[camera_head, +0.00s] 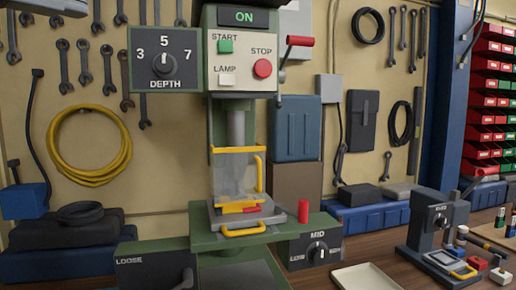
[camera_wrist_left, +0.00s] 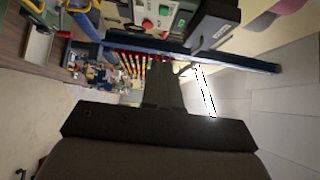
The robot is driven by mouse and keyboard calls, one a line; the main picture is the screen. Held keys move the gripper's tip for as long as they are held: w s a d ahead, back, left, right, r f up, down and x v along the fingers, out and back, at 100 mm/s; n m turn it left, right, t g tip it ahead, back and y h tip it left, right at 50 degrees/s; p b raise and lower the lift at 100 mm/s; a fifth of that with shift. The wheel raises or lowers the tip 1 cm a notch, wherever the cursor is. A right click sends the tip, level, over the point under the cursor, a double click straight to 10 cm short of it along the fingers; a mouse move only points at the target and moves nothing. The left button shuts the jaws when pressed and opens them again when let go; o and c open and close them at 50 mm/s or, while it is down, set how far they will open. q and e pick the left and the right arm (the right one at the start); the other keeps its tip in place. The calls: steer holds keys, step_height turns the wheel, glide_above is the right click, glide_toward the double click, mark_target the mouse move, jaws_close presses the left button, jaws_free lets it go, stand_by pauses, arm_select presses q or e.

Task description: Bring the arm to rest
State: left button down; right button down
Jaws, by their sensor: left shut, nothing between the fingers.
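Part of my left gripper and arm (camera_head: 55,7) shows as a pale grey piece at the top left edge of the head view, high in front of the tool wall. In the left wrist view the dark gripper (camera_wrist_left: 163,85) reaches up from the lower middle, its fingers together with nothing seen between them. It is apart from the green machine (camera_head: 203,130), which stands in the middle of the head view. The machine's display reads ON and its depth dial (camera_head: 163,63) points up at 5. My right gripper is in neither view.
A clear guard (camera_head: 235,172) with yellow handles sits over the machine's table. A pale tray (camera_head: 366,278) and a smaller grey machine (camera_head: 437,235) stand on the bench to the right. Red bins (camera_head: 490,95) line the far right.

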arm_select(q)
steer(key=w+d+f+n+g+y, duration=0.1)
steer(key=w+d+f+n+g, duration=0.3)
steer(key=f, duration=0.8)
steer(key=w+a+f+n+t+y, duration=0.1)
steer(key=w+f+n, duration=0.1)
steer(key=w+f, duration=0.8)
steer(key=s+a+f+n+g+y, duration=0.1)
steer(key=s+f+n+g+y, duration=0.35)
steer(key=f, duration=1.25)
steer(key=s+f+n+g+h, duration=0.1)
steer(key=s+f+n, duration=0.65)
steer(key=f, duration=1.05)
steer(key=s+a+f+n+g+y, duration=0.2)
steer(key=s+f, duration=0.4)
steer(key=s, duration=0.4)
steer(key=s+a+f+n+g+y, duration=0.1)
steer(key=s+a+f+n+g, duration=0.15)
steer(key=s+f, duration=0.45)
steer(key=w+d+f+t+h, duration=0.2)
steer(key=w+f+t, duration=0.2)
steer(key=f+t, duration=0.3)
steer(key=shift+w+d+f+m+t, duration=0.2)
steer(key=shift+w+d+m+t, duration=0.15)
steer(key=shift+w+m+t, duration=0.1)
